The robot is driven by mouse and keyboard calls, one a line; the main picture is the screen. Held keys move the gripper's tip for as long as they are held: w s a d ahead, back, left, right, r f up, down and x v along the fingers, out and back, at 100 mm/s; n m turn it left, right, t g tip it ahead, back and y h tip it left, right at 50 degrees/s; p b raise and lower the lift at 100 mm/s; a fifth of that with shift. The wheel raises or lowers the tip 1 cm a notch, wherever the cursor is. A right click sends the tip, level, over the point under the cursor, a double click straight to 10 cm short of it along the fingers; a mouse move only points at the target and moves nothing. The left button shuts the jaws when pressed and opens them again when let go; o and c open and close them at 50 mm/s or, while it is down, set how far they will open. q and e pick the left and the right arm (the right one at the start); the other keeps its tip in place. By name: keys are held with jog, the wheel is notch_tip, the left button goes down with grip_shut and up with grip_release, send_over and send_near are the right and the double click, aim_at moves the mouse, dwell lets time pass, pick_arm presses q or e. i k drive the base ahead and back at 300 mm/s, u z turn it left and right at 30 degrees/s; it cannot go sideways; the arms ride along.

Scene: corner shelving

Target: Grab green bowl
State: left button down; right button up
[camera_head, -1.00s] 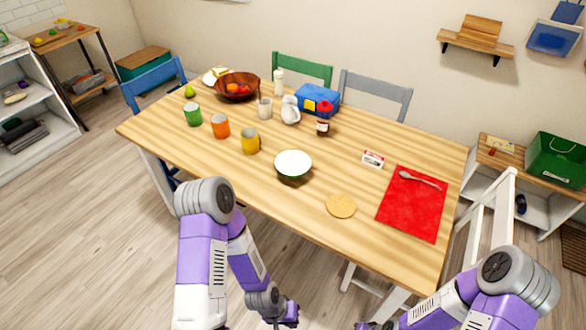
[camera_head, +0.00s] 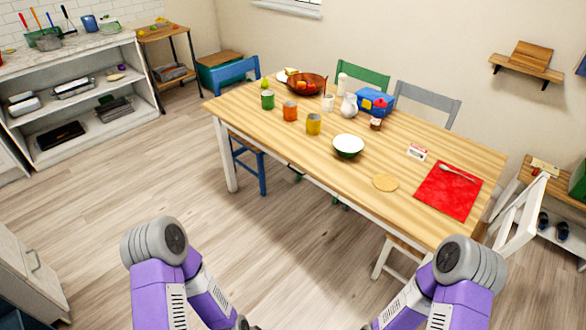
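The green bowl (camera_head: 348,147) stands upright on the wooden table (camera_head: 275,140), near its front edge and about the middle of its length. Its inside is white and its outside is dark green. It looks empty. My left and right arms come in from the bottom of the view, short of the table. Both run down out of the frame, and neither gripper's fingers show. Nothing touches the bowl.
Green (camera_head: 267,99), orange (camera_head: 290,111) and yellow (camera_head: 313,124) cups stand left of the bowl. Open floor (camera_head: 120,210) lies left of the table.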

aim_at(347, 145)
jog(key=u, duration=1.15)
jog(key=i, duration=1.3)
jog(key=z, duration=0.7)
